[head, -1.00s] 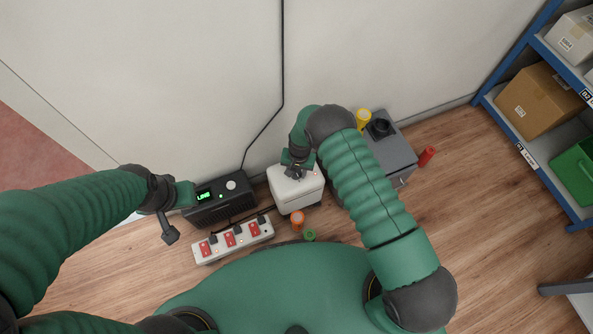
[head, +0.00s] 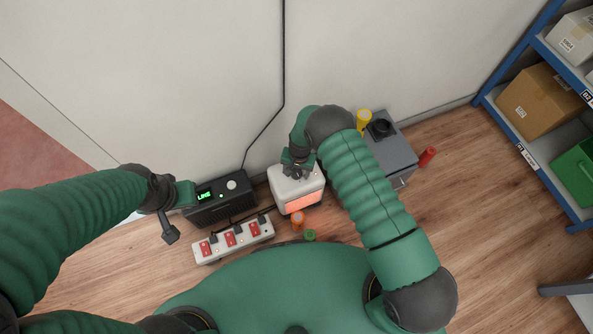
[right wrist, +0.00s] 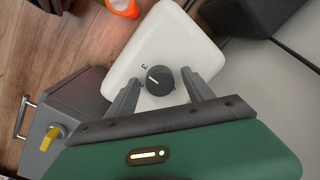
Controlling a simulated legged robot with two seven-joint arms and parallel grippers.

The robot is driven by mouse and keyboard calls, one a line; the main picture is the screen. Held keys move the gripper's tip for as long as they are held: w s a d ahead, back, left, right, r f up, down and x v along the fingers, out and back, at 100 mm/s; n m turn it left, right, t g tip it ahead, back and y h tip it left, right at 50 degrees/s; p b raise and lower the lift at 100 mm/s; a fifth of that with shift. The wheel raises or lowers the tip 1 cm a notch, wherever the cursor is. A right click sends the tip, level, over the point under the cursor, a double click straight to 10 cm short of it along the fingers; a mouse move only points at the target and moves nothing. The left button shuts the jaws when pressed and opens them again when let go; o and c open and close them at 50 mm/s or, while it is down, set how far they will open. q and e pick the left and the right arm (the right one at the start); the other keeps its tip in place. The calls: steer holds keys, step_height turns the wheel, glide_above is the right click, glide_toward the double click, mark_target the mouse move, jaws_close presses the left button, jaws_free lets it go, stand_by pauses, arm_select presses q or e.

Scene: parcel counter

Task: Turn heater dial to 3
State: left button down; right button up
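The white heater (head: 290,189) stands on the floor against the wall, and its front panel (head: 301,201) glows orange. Its black dial (right wrist: 160,80) is on top; the white pointer line aims towards the upper left, near the printed 3 (right wrist: 144,67). Other marks are partly hidden by the fingers. My right gripper (head: 296,174) is over the heater's top. In the right wrist view its fingers (right wrist: 161,79) are apart, one on each side of the dial, with gaps visible. My left gripper (head: 184,196) is at the left end of the black box; its fingers are not clear.
The black box (head: 222,211) has a green lit display. A power strip (head: 233,240) with red switches lies in front. A grey cabinet (head: 393,153) stands right of the heater. Orange (head: 298,219), green (head: 310,235), yellow (head: 364,117) and red (head: 427,156) small items are nearby.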

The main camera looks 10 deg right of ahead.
step_height(320, 180, up, 17)
steer(key=p, duration=0.6)
steer(key=shift+s+d+f+p, duration=0.15)
steer(key=shift+s+d+p, duration=0.1)
steer(key=shift+d+p, duration=0.2)
